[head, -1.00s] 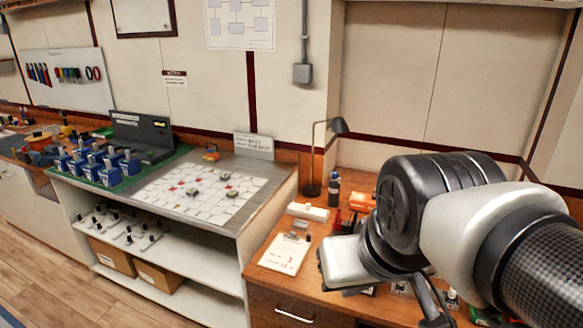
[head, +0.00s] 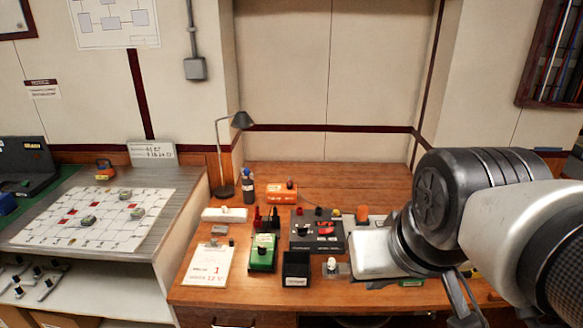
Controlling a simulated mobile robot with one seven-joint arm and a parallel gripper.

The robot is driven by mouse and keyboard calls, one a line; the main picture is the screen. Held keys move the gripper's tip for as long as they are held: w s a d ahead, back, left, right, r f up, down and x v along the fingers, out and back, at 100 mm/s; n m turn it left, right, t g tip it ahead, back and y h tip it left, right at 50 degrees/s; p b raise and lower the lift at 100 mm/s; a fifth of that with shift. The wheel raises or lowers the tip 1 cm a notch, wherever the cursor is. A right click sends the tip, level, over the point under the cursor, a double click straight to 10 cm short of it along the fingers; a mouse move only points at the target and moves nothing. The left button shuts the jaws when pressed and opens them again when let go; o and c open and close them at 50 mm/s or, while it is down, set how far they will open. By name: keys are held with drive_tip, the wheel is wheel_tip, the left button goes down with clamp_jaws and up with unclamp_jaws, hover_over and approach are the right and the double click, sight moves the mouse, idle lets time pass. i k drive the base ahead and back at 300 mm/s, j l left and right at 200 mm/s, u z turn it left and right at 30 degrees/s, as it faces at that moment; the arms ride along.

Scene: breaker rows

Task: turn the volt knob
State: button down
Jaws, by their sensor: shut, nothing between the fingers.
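I cannot make out which knob is marked volt, since the labels are too small to read. A black panel (head: 333,243) on the wooden desk carries small knobs and a red part (head: 325,228). A small plate with a white knob (head: 332,264) sits in front of it. A green box (head: 262,253) stands to the left of the panel. My gripper (head: 462,300) shows only partly, as dark fingers at the lower right below my arm. It is shut and empty, apart from the panel and to its right. My arm hides the desk's right part.
A black open box (head: 296,268), a clipboard sheet (head: 208,265), a white strip (head: 224,214) and an orange box (head: 282,194) lie on the desk (head: 320,178). A lamp (head: 226,160) and a bottle (head: 249,187) stand at the back left. The desk's back middle is clear.

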sight(301, 231)
drive_tip(key=u, duration=0.9)
drive_tip(key=i+j+z, duration=0.15)
drive_tip(key=i, duration=0.25)
drive_tip(key=i+j+z, duration=0.15)
drive_tip(key=i+j, duration=0.25)
